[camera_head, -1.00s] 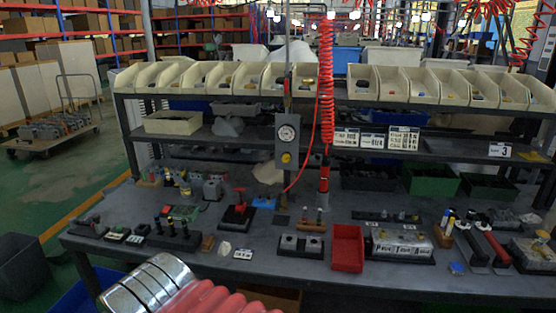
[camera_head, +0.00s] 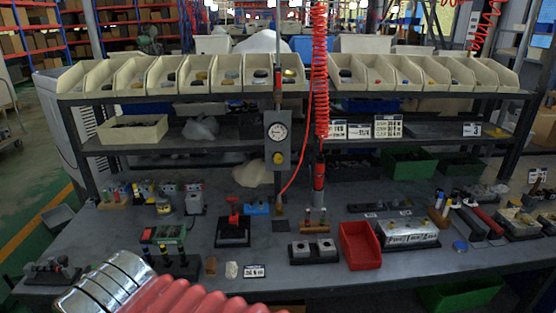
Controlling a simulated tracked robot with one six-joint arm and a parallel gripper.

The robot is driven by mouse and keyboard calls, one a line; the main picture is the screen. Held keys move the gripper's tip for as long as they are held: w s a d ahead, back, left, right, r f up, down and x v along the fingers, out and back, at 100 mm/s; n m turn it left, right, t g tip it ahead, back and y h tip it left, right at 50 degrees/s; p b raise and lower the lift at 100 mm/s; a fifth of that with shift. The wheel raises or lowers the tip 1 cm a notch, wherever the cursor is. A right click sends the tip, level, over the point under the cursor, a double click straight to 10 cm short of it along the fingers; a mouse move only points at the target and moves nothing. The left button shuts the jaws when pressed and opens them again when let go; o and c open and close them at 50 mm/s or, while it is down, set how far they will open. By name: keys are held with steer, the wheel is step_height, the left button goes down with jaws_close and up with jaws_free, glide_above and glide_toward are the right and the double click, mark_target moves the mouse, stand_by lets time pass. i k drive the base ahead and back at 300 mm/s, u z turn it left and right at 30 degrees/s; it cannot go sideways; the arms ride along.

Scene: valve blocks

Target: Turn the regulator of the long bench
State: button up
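The long bench (camera_head: 300,278) spans the view with a grey top and shelves above it. The regulator is a grey box (camera_head: 277,138) on a vertical post at the middle of the bench. It has a round white gauge (camera_head: 277,131) on its face and a yellow knob (camera_head: 278,158) below the gauge. Part of my arm, a chrome ribbed piece and a red bellows, shows at the lower left, in front of the bench and well apart from the regulator. My gripper's fingers are not visible.
A coiled red hose (camera_head: 320,75) hangs just right of the regulator. A red valve fixture (camera_head: 233,225), a fixture with two grey blocks (camera_head: 313,250) and a red bin (camera_head: 359,246) stand on the bench top. Cream bins (camera_head: 212,75) line the upper shelf.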

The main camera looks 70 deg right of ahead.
mark_target(277, 158)
steer(key=z, duration=0.35)
steer(key=i, duration=0.6)
steer(key=z, duration=0.85)
steer(key=i, duration=0.45)
steer(key=z, duration=0.25)
